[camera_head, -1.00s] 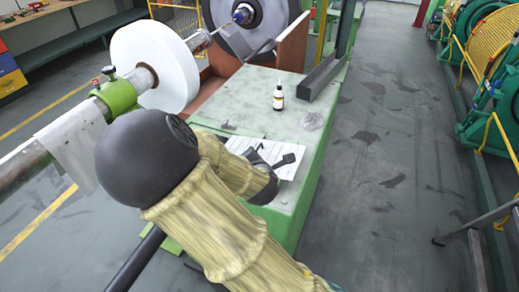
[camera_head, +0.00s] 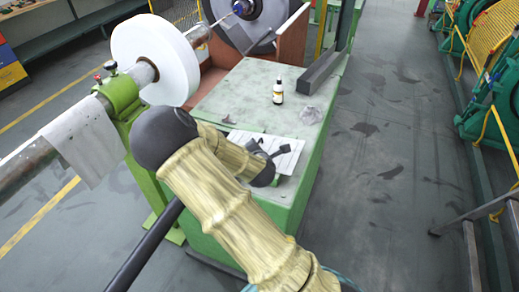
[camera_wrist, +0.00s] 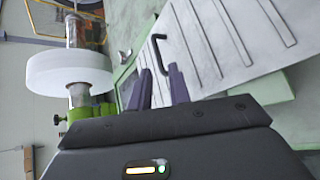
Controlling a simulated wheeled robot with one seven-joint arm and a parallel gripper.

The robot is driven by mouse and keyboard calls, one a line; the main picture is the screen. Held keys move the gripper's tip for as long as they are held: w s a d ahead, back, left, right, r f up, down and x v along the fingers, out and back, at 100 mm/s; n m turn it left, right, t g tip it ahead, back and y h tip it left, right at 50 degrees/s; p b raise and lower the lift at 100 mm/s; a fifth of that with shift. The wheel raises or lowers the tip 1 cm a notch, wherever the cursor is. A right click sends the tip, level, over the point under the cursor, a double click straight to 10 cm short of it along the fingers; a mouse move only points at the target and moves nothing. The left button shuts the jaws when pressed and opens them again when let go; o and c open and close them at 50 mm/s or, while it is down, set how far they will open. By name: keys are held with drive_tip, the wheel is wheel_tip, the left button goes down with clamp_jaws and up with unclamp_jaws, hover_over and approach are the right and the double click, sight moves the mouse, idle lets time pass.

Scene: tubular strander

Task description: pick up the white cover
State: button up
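The white cover (camera_head: 290,146) is a flat panel with dark slots, lying on the green-sided table in the head view. My arm hides its left part there. In the wrist view the slotted white cover (camera_wrist: 222,45) fills the upper right, and its black bent handle (camera_wrist: 161,52) stands near its left end. My gripper (camera_wrist: 159,72) is open, its two dark fingers apart with nothing clearly between them. The handle appears just beyond the fingertips; whether they touch it I cannot tell. In the head view my gripper (camera_head: 268,152) is over the cover, partly hidden by my wrist.
A small dark bottle (camera_head: 278,92) and a crumpled clear item (camera_head: 311,114) are on the table (camera_head: 232,96) behind the cover. A grey metal bar (camera_head: 320,71) lies farther back. A white spool (camera_head: 157,58) stands left.

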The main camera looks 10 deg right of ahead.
drive_tip(key=shift+w+d+f+p, duration=0.1)
drive_tip(key=shift+w+d+p, duration=0.1)
drive_tip(key=shift+w+p, duration=0.25)
drive_tip(key=p+x, duration=0.1)
drive_tip(key=x, duration=0.3)
drive_tip(key=shift+w+d, duration=0.1)
drive_tip(key=shift+w, duration=0.05)
clamp_jaws()
drive_tip(key=shift+f, duration=0.1)
idle(1.2)
